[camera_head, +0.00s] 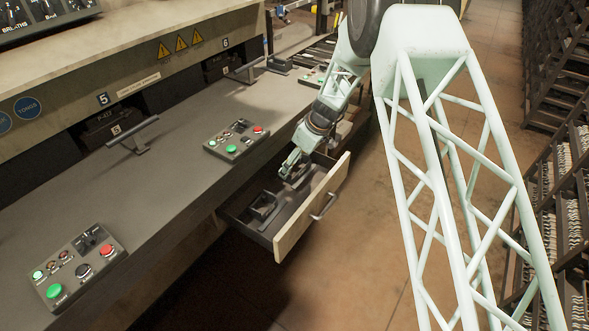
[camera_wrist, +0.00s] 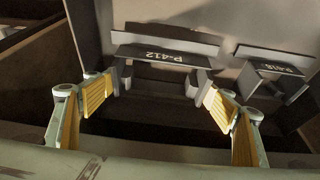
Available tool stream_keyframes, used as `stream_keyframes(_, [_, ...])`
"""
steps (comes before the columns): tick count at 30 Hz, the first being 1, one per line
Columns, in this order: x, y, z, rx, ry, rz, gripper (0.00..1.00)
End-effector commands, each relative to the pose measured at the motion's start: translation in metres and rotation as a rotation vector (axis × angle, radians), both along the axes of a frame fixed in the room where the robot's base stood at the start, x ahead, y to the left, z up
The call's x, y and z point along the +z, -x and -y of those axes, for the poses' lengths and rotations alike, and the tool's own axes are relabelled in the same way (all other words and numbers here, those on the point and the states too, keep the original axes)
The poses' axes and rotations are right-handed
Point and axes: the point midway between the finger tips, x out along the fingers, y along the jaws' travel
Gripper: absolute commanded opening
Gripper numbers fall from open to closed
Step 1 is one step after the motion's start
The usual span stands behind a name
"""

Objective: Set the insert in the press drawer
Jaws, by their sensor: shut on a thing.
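The press drawer (camera_head: 314,208) stands pulled out from under the bench, with a pale front and a bar handle. My gripper (camera_head: 291,166) reaches down into its far part. In the wrist view my gripper (camera_wrist: 160,84) has its yellow-padded fingers shut on a grey metal insert marked P-412 (camera_wrist: 165,56), one finger at each end. A second, similar insert (camera_wrist: 275,68) lies to its right; its marking is hard to read. In the head view an insert (camera_head: 263,207) lies in the near part of the drawer. Whether the held insert touches the drawer floor cannot be told.
Control panels with coloured buttons (camera_head: 237,140) (camera_head: 78,266) sit on the grey bench top (camera_head: 165,185), along with a T-shaped handle (camera_head: 134,134). Racks (camera_head: 565,170) line the right side. The brown floor (camera_head: 350,260) in front of the drawer is clear.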

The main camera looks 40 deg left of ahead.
Motion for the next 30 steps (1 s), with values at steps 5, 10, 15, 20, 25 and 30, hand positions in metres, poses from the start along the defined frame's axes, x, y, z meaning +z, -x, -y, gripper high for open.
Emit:
stream_keyframes(5, [-0.018, 0.0, 0.0, -0.001, -0.001, 0.0, 0.59])
stream_keyframes(10, [-0.024, 0.0, -0.001, 0.0, -0.001, 0.0, 0.59])
stream_keyframes(15, [-0.024, 0.0, -0.001, 0.0, -0.001, 0.001, 0.59])
stream_keyframes(20, [-0.024, 0.0, -0.001, 0.0, -0.001, 0.001, 0.59])
stream_keyframes(25, [-0.027, 0.0, -0.001, -0.001, -0.001, 0.0, 0.59])
stream_keyframes(30, [-0.027, 0.0, 0.0, -0.001, -0.001, 0.0, 0.9])
